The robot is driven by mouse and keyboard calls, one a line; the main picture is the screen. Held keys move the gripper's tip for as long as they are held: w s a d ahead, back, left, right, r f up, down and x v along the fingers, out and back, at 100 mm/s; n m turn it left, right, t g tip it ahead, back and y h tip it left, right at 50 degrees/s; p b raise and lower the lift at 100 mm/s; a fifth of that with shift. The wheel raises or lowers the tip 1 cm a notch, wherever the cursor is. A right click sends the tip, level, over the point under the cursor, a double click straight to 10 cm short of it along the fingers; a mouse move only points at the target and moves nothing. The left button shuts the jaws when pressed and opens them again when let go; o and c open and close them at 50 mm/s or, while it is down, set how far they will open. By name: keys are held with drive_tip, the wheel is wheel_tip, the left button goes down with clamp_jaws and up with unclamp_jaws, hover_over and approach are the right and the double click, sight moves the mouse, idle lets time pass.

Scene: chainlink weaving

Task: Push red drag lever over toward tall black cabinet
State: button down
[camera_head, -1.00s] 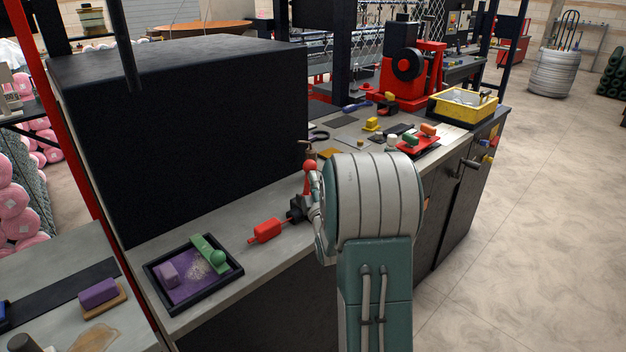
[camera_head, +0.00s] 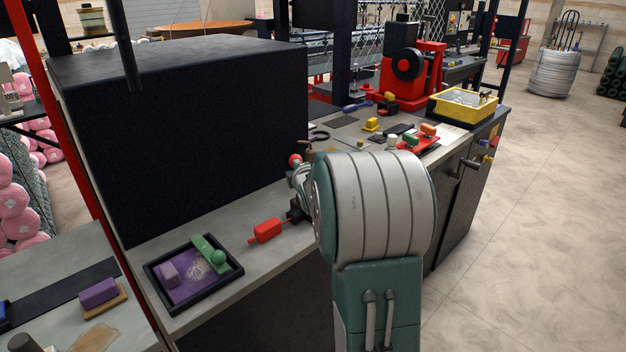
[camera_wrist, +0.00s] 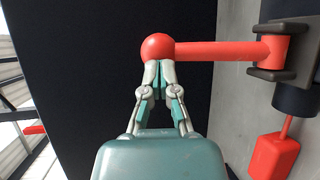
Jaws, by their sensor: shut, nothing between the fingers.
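The red drag lever (camera_wrist: 215,51) shows in the wrist view as a red rod with a round ball knob, running from a dark bracket at the right to the knob at the middle. My gripper (camera_wrist: 159,68) is shut, with its fingertips against or right beside the near side of the ball knob and nothing between them. In the head view the red knob (camera_head: 295,160) shows just left of my arm, which hides most of the lever and gripper. The tall black cabinet (camera_head: 190,140) stands to the left, and its dark face (camera_wrist: 100,60) fills the wrist view's left half.
A red block-shaped handle (camera_head: 266,231) lies on the grey bench near the lever's base. A black tray (camera_head: 165,301) with purple and green pieces sits at the front left. A red machine (camera_head: 408,75) and a yellow bin (camera_head: 462,104) stand farther back.

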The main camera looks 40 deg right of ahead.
drive_tip(key=shift+g, duration=0.4)
drive_tip(key=shift+w+a+f, duration=0.1)
drive_tip(key=shift+w+f, duration=0.15)
drive_tip(key=shift+w, duration=0.55)
drive_tip(key=shift+w+a+f, duration=0.1)
drive_tip(key=shift+w+f, duration=0.15)
drive_tip(key=shift+w, duration=0.55)
drive_tip(key=shift+w+f, duration=0.25)
drive_tip(key=shift+w, duration=0.55)
drive_tip(key=shift+r, duration=0.1)
